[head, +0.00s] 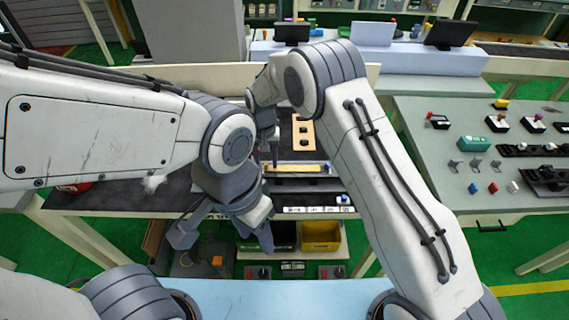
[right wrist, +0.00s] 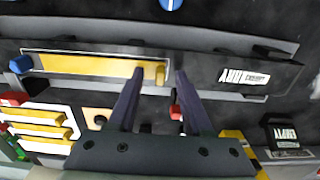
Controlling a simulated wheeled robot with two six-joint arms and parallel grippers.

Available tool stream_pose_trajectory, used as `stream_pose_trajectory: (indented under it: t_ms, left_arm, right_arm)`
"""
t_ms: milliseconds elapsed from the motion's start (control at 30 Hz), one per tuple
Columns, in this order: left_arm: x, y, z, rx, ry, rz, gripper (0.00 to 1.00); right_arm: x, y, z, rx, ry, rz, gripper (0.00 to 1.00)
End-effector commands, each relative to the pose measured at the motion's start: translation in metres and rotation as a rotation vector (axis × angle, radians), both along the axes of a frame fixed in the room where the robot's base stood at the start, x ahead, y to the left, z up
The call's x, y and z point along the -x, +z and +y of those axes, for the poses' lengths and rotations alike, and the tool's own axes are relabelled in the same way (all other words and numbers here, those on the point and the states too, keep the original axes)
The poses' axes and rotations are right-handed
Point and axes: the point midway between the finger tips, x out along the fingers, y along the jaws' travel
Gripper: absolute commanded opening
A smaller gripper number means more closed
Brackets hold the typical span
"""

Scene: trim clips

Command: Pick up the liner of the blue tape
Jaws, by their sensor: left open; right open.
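A long yellow strip (right wrist: 95,65) lies along a black trim piece (right wrist: 210,72) in the right wrist view. A blue tab (right wrist: 20,64) sits at its left end. In the head view the strip (head: 295,169) lies on the dark bench, with the blue tab at its right end. My right gripper (right wrist: 160,72) is open, its fingertips either side of the strip's other end in the picture; contact cannot be told. It also shows in the head view (head: 272,158), partly hidden by my arm. My left gripper (head: 224,238) is open and empty, low in front of the bench.
A wooden board (head: 303,132) with black pieces lies behind the strip. A yellow bin (head: 321,236) stands below the bench front. A side table (head: 480,150) at right carries several small parts. A red item (head: 75,187) lies at the bench's left.

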Motion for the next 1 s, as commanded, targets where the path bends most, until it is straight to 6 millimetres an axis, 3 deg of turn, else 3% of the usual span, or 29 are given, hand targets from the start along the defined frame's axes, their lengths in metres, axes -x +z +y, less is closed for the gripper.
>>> stream_pose_trajectory:
  t_ms: [233,267,300,400,833,1000]
  left_arm:
    - [0.000,0.000,0.000,0.000,0.000,0.000,0.50]
    - [0.000,0.000,0.000,0.000,0.000,0.000,0.50]
    - [0.000,0.000,0.000,0.000,0.000,0.000,0.50]
    - [0.000,0.000,0.000,0.000,0.000,0.000,0.50]
    - [0.000,-0.001,0.000,0.000,0.000,0.000,0.50]
    - [0.000,-0.009,0.000,0.000,0.000,0.000,0.50]
  right_arm:
    - [0.000,-0.004,0.000,-0.001,0.000,-0.002,0.50]
    - [0.000,-0.004,0.000,-0.001,0.000,-0.002,0.46]
    - [0.000,-0.003,0.000,-0.001,0.000,-0.002,0.31]
    - [0.000,-0.003,0.000,-0.001,0.000,-0.001,0.00]
    - [0.000,-0.002,0.001,-0.001,0.000,-0.002,0.00]
    - [-0.001,0.010,0.001,-0.002,0.000,-0.005,0.00]
